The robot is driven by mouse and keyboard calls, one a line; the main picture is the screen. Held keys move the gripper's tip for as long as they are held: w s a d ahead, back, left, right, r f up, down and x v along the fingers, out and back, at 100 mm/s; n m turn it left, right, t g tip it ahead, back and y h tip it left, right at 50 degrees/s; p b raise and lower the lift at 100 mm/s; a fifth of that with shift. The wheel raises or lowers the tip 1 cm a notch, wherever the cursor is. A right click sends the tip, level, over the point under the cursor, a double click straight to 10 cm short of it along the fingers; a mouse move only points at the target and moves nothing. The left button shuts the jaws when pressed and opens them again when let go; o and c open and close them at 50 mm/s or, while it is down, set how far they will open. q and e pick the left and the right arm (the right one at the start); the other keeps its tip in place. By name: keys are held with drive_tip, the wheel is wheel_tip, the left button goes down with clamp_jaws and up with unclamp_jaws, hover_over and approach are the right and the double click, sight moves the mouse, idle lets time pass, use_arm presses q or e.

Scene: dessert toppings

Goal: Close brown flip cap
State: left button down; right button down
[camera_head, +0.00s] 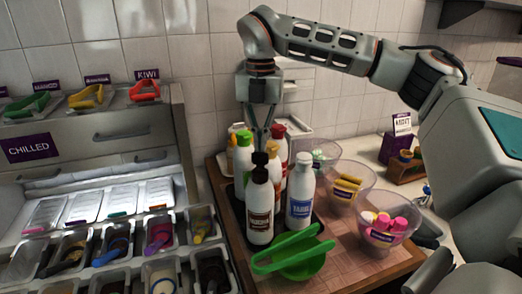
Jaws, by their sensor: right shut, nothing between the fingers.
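The bottle with the brown cap (260,205) stands upright at the front left of a bottle group on a dark tray. It is white with a brown label. Its dark brown flip cap (260,174) shows a lower part and a second dark piece above it, which looks like the raised lid; the hinge is too small to make out. My right gripper (263,147) points down just above and behind this cap. Its fingers are together and empty. I cannot tell whether the fingertips touch the lid. My left gripper is not in view.
Bottles with green (243,138), red (278,131) and white (303,159) caps crowd around the brown-capped one. Clear bowls (350,187) stand to the right. Topping bins (115,243) fill the left.

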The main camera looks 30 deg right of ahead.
drive_tip(key=shift+s+a+f+b, duration=0.1)
drive_tip(key=shift+s+a+b, duration=0.25)
drive_tip(key=shift+s+a, duration=0.35)
drive_tip(key=shift+s+a+f+b, duration=0.1)
drive_tip(key=shift+s+a+b, duration=0.3)
drive_tip(key=shift+s, duration=0.5)
drive_tip(key=shift+f, duration=0.15)
drive_tip(key=shift+a+f, duration=0.1)
drive_tip(key=shift+f, duration=0.25)
wheel_tip(320, 180, up, 4)
drive_tip(key=p, duration=0.3)
drive_tip(key=shift+f, duration=0.2)
drive_tip(key=shift+s+r, duration=0.1)
drive_tip(key=shift+r, duration=2.15)
